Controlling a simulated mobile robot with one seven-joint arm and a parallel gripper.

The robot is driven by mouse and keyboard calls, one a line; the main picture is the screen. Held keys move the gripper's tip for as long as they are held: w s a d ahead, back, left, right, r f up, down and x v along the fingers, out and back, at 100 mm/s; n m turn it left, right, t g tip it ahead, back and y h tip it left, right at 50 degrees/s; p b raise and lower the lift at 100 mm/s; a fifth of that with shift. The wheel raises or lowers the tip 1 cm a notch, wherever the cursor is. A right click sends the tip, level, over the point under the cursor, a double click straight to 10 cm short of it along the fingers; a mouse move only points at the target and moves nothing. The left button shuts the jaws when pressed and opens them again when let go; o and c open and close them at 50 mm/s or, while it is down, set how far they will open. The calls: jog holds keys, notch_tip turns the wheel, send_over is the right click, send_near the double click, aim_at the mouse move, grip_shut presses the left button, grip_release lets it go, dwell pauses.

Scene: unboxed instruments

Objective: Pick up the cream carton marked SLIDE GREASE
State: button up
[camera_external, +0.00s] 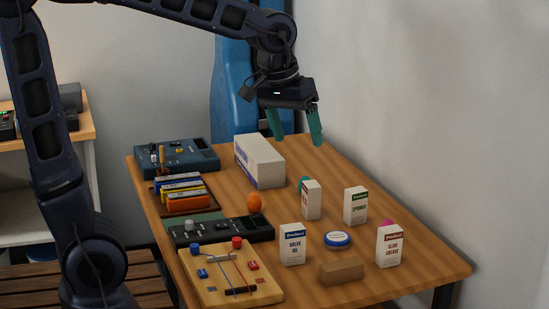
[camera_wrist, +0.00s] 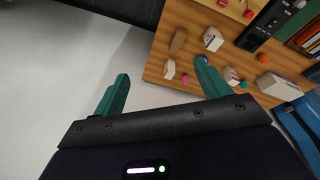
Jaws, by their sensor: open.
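The cream SLIDE GREASE carton (camera_external: 390,246) stands upright at the right of the table, its red lettering facing the external camera. In the wrist view, the small pale carton (camera_wrist: 169,69) near the table edge, beside a pink ball, appears to be it; its label is not readable there. My gripper (camera_external: 295,127) is open and empty, high above the back of the table, well left of and behind the carton. Its two teal fingers also show in the wrist view (camera_wrist: 163,71), spread wide apart.
Near the carton are the VALVE OIL carton (camera_external: 292,245), a blue-lidded tin (camera_external: 337,239), a brown block (camera_external: 341,270), a green-lettered carton (camera_external: 355,205) and another carton (camera_external: 311,200). A pink ball (camera_external: 388,223) sits just behind it. A long white box (camera_external: 260,161) stands farther back.

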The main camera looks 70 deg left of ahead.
jog(key=w+a+f+n, duration=0.3)
jog(key=w+f, duration=0.1)
jog(key=w, duration=0.5)
jog(key=n+g, duration=0.3)
jog(key=n, duration=0.5)
send_over(393, 244)
jog(key=w+a, duration=0.1)
jog(key=a, duration=0.1)
notch_tip(393, 244, down, 22)
jog(key=shift+r, duration=0.1)
jog(key=shift+w+f, duration=0.15)
jog(key=shift+f, duration=0.4)
notch_tip(393, 244, down, 4)
jog(key=shift+a+f, duration=0.1)
jog(key=shift+w+f, duration=0.1)
jog(key=shift+f, duration=2.95)
jog(key=c, duration=1.1)
jog(key=shift+o, duration=0.2)
jog(key=shift+r, duration=0.15)
